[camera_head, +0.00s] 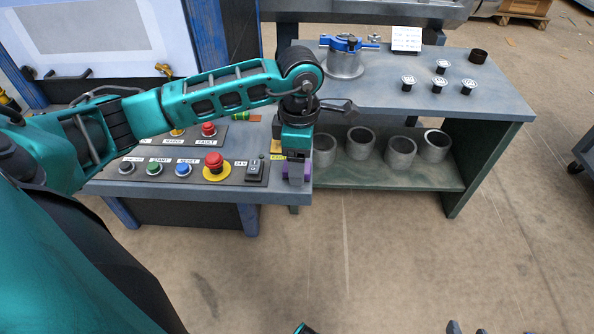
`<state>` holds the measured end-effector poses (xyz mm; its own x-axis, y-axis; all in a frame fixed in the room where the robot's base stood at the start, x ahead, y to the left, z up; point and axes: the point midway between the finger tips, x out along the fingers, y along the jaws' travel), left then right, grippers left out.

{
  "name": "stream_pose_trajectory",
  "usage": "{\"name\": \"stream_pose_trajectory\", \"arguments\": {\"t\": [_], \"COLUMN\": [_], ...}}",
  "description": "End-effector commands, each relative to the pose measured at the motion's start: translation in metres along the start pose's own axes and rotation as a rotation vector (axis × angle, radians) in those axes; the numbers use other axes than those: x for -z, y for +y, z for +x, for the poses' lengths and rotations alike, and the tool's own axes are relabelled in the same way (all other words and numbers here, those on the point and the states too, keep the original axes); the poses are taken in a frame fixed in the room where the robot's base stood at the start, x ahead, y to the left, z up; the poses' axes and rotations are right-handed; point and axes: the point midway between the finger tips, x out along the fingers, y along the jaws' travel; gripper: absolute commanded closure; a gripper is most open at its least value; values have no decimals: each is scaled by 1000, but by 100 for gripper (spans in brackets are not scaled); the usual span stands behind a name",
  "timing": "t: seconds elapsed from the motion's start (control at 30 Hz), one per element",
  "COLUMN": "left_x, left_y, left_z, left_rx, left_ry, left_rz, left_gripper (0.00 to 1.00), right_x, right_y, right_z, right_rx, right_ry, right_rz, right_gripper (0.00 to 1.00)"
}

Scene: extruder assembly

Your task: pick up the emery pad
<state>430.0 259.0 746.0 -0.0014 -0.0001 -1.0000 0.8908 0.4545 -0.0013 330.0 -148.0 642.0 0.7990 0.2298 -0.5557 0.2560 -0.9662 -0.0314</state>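My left gripper (295,176) points down at the right end of the control panel's bench, close to its front corner. A small purple piece (306,171) shows on both sides of its grey fingertips. It may be the emery pad, but the fingers cover most of it. I cannot tell whether the fingers are closed on it or only in front of it. No other thing that looks like an emery pad is clear in view. Two dark tips (467,328) at the bottom edge may be my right gripper, mostly cut off.
The control panel (130,183) has several buttons, a red emergency stop (214,161) and a black switch (255,171). A grey bench (432,105) at right carries a metal pot with a blue clamp (345,60) and small labelled pieces. Several grey cups (400,153) stand on its lower shelf.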

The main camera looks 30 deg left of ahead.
Motion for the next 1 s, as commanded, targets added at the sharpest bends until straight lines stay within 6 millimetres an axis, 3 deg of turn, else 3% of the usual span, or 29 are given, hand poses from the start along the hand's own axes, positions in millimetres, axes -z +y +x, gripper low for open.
{"name": "stream_pose_trajectory", "arguments": {"t": [0.1, 0.3, 0.9, 1.0], "left_x": [0, 0, 0, 0], "left_y": [0, 0, 0, 0], "left_z": [11, 10, 10, 10], "left_rx": [-1, -2, -2, -2], "left_ry": [0, 0, 0, 0], "left_rz": [0, 0, 0, 0], "left_gripper": [30, 32, 89, 90], "right_x": [-3, -2, -2, -2], "right_y": [0, 1, 1, 1], "right_z": [2, 1, 1, 1], "right_rx": [-1, -1, -2, -2], "right_ry": [-1, -1, 0, 0], "right_rz": [0, 0, 0, 0], "right_gripper": [57, 57, 57, 57]}}
